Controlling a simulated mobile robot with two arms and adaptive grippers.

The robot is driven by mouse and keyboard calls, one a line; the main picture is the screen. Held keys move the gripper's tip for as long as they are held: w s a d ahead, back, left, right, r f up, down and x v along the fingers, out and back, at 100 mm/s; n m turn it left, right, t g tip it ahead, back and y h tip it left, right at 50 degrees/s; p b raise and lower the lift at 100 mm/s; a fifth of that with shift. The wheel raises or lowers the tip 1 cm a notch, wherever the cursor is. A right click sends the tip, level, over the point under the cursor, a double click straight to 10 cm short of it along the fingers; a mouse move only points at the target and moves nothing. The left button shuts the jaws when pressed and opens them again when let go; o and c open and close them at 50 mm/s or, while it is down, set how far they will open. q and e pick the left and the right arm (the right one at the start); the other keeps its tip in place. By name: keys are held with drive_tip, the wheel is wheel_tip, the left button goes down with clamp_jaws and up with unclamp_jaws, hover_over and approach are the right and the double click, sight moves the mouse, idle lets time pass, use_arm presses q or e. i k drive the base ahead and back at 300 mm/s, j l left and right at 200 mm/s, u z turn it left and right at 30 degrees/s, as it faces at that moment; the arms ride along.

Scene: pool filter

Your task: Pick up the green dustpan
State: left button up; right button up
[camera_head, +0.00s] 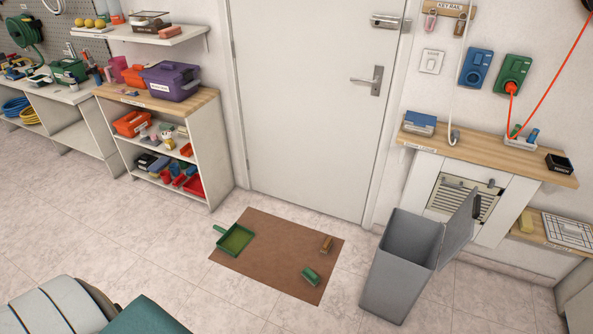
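The green dustpan (235,239) lies flat on the left part of a brown mat (265,272) on the floor in front of the door. Its short handle points to the upper left, and its pan looks empty. Nothing touches it from above. Neither of my grippers shows in the head view.
A green brush (310,276) and a small brown brush-like item (327,244) lie on the mat's right part. A grey bin (400,262) with its lid open stands right of the mat. A shelf unit (207,150) stands behind left. The tiled floor left of the mat is clear.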

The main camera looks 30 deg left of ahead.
sight(235, 240)
drive_tip(key=u, duration=1.35)
